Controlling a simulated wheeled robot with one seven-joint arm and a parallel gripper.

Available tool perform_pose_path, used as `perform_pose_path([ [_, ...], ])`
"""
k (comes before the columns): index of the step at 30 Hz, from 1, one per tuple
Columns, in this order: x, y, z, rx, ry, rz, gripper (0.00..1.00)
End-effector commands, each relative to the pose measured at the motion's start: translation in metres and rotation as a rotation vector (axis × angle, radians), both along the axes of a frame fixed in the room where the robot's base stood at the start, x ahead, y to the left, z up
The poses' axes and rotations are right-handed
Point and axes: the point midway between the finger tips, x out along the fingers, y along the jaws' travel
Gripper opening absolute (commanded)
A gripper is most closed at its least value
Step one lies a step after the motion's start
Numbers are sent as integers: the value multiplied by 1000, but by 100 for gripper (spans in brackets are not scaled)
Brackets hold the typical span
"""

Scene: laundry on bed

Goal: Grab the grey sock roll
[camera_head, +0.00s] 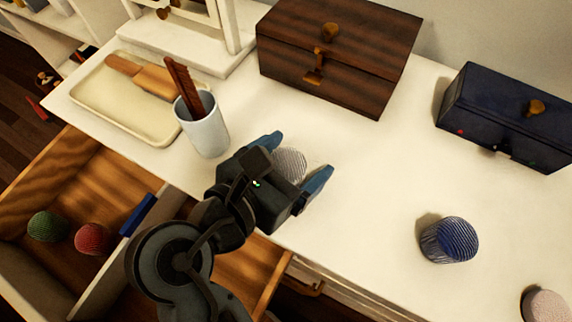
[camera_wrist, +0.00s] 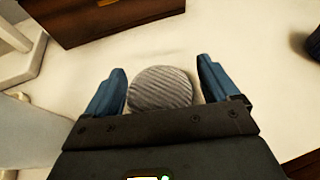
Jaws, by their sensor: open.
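The grey sock roll (camera_head: 291,163) lies on the white dresser top, partly hidden behind my gripper in the head view. In the wrist view the grey sock roll (camera_wrist: 162,89) shows its ribbed side between the two blue fingers. My gripper (camera_head: 300,158) is open, with one finger on each side of the roll. In the wrist view my gripper (camera_wrist: 162,82) has a gap on both sides of the roll, narrower on the left. I cannot tell whether a finger touches it.
A white cup (camera_head: 204,130) with a brown comb stands close left of my gripper. A brown wooden chest (camera_head: 338,55) is behind. A blue sock roll (camera_head: 449,240), a dark blue box (camera_head: 507,115) and a pale pink roll (camera_head: 545,306) are right. An open drawer (camera_head: 75,185) holds green and red rolls.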

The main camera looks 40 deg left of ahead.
Motion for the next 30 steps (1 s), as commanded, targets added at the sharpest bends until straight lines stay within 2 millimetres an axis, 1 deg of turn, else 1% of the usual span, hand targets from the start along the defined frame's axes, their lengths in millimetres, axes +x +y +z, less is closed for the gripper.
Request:
perform_pose_path([
  [5,0,0,0,0,0,0,88],
  [21,0,0,0,0,0,0,36],
  [23,0,0,0,0,0,0,31],
  [30,0,0,1,0,0,0,31],
])
